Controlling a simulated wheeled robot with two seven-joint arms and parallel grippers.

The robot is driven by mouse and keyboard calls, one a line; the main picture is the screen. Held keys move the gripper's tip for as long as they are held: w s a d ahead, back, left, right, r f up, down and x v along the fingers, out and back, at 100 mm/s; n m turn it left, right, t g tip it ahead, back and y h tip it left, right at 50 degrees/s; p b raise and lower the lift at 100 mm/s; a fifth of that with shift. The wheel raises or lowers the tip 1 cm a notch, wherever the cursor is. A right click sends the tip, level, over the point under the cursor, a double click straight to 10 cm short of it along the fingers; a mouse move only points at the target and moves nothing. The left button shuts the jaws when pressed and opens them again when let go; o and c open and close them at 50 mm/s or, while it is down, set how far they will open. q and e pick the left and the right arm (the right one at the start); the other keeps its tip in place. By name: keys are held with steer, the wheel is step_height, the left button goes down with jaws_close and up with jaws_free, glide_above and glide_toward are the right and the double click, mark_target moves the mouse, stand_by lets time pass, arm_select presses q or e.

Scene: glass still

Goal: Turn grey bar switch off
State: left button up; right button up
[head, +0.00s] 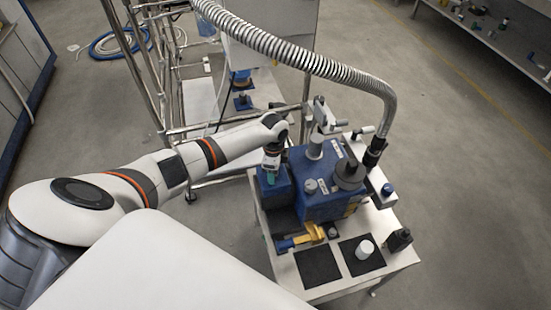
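My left arm reaches in from the left, and its gripper (271,176) points down at the top of the smaller left block of a blue machine (318,205). The fingertips are small and partly hidden, so I cannot tell whether they are open or touching anything. I cannot make out the grey bar switch for certain; the spot under my gripper is covered by the gripper itself. My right gripper is not in view.
The machine stands on a white table (400,262) with two black mats, a white cylinder (365,249) and a small black item (399,240). A ribbed metal hose (300,57) arches over from a metal frame. A yellow part (311,235) sits at the machine's front.

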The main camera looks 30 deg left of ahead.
arm_select(q)
steer(key=n+p, duration=0.2)
steer(key=n, duration=0.1)
steer(key=n+p, duration=0.2)
steer(key=n, duration=0.1)
steer(key=shift+s+d+r, duration=0.1)
steer(key=shift+s+r, duration=0.05)
steer(key=shift+n+p, duration=0.55)
steer(key=shift+n, duration=0.35)
steer(key=shift+f, duration=0.3)
steer(key=o, duration=1)
steer(key=shift+r, duration=0.1)
